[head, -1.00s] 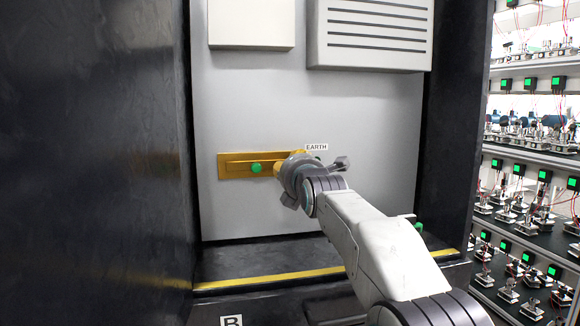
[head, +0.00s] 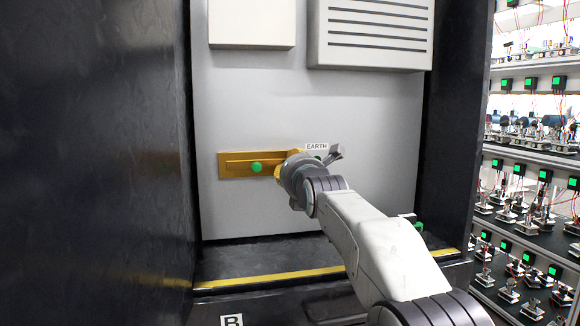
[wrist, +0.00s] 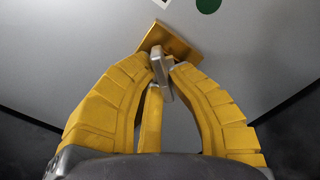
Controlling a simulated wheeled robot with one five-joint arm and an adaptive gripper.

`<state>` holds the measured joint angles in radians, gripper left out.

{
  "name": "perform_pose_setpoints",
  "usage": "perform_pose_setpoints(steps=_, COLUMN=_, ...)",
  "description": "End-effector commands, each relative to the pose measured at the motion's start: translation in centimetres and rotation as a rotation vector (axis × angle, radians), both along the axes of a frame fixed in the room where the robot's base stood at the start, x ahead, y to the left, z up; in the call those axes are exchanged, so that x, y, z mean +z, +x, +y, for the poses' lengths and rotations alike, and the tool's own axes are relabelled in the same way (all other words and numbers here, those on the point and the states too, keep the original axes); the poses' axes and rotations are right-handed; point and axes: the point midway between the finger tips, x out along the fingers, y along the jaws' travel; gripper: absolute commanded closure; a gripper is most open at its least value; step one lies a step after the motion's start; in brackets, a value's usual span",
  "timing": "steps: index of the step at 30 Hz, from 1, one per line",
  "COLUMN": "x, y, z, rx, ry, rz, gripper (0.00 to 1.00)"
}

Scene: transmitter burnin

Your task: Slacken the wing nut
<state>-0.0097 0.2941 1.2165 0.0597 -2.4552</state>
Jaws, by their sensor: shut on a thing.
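The wing nut (wrist: 161,71), a grey metal piece, sits between the tips of my gripper's yellow fingers in the wrist view. My gripper (wrist: 161,66) is shut on it, one finger on each side. In the head view my gripper (head: 279,172) reaches the brass bar (head: 232,158) on the pale back panel, just left of the EARTH label (head: 317,147). There the nut is hidden behind my gripper and wrist. The brass bar's end (wrist: 180,42) also shows behind the nut in the wrist view. A yellow rod-like piece stands between the fingers; I cannot tell what it is.
A green knob (head: 257,167) sits on the bar, left of my gripper. A dark wall (head: 95,150) closes the left side. A louvred grey box (head: 370,38) hangs above. Racks of small devices (head: 530,190) stand at the right. A yellow-striped ledge (head: 270,279) lies below.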

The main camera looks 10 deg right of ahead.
Motion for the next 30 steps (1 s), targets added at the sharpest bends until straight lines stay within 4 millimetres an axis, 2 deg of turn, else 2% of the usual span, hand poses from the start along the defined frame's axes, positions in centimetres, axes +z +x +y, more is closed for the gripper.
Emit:
perform_pose_setpoints(steps=4, x=0.0, y=0.0, z=-0.1, rx=-0.002, ry=0.001, rz=0.001, gripper=1.00)
perform_pose_setpoints(steps=5, x=0.0, y=0.0, z=-0.1, rx=-0.002, ry=0.001, rz=0.001, gripper=0.84)
perform_pose_setpoints(steps=14, x=0.0, y=0.0, z=-0.1, rx=-0.001, ry=0.002, rz=0.001, gripper=0.58)
perform_pose_setpoints(steps=23, x=0.0, y=-0.1, z=0.0, rx=-0.001, ry=0.002, rz=0.001, gripper=0.58)
perform_pose_setpoints(steps=30, x=0.1, y=-1.8, z=0.0, rx=-0.001, ry=0.002, rz=0.001, gripper=0.58)
